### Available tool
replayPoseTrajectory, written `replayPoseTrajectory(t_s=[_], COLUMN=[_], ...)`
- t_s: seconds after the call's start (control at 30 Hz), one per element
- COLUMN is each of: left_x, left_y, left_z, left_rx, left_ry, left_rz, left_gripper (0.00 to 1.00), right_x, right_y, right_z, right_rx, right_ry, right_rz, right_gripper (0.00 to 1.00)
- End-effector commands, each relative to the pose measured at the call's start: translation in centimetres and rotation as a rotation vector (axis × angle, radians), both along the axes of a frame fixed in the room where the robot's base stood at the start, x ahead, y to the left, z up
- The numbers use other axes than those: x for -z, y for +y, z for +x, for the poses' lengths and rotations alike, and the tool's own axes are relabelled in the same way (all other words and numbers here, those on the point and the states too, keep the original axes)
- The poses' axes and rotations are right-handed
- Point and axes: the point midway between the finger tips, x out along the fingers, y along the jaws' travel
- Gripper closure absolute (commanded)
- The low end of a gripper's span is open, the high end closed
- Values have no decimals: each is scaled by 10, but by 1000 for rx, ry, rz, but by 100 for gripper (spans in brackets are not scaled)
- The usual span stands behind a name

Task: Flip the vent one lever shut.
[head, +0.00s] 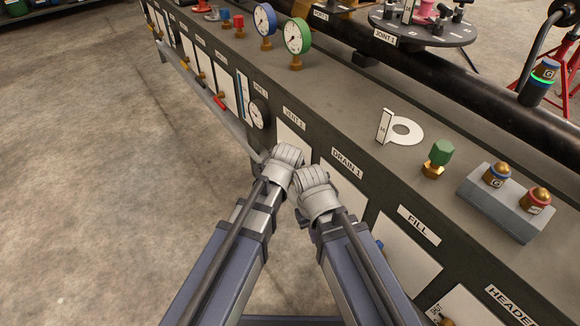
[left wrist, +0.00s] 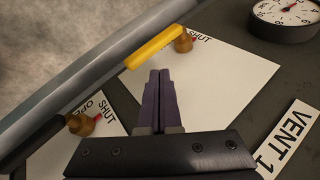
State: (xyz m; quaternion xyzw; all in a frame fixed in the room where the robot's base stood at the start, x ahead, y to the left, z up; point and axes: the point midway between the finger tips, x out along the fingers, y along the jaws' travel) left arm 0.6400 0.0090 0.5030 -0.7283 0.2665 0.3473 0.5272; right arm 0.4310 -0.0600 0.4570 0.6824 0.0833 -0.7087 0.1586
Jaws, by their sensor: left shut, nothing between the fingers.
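The vent one lever (left wrist: 153,49) has a yellow handle on a brass pivot, in front of a white plate (left wrist: 228,78). Its handle points down-left from the pivot; a SHUT mark stands beside the pivot. The VENT 1 label (left wrist: 285,140) is at the lower right. In the left wrist view my left gripper (left wrist: 160,73) is shut and empty, its tips just below the handle; I cannot tell whether they touch it. In the head view my left gripper (head: 287,153) hides the lever. My right gripper (head: 310,177) is close beside it; its fingers are not clear.
A second lever's brass pivot (left wrist: 80,125) is at the lower left. A grey rail (left wrist: 85,75) runs along the panel's edge. A gauge (left wrist: 285,12) sits at the upper right. A green-topped valve (head: 438,157) stands on the bench. The floor to the left is clear.

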Motion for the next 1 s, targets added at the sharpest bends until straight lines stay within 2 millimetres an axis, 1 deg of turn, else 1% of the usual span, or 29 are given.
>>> replayPoseTrajectory(t_s=[0.03, 0.1, 0.3, 0.4, 0.53, 1.0], left_x=[-17, -29, -57, -64, -67, -65], left_y=[0, 1, 2, 2, 2, 3], left_z=[0, 1, 2, 2, 2, 2], left_rx=[-1, 0, 0, 1, 0, -3], left_ry=[-3, -6, -14, -16, -18, -17], left_rz=[1, 1, 3, 3, 4, 3], left_gripper=[100, 100, 100, 100, 100, 100], right_x=[-17, -28, -55, -62, -64, -63], right_y=[0, 0, -1, -1, -1, -1], right_z=[0, 0, 0, 0, 0, 0], right_rx=[-2, -3, -1, 1, 2, 3], right_ry=[0, 0, 1, 0, 1, 1], right_rz=[0, 0, -3, -4, -6, -6], right_gripper=[100, 100, 100, 100, 100, 100])
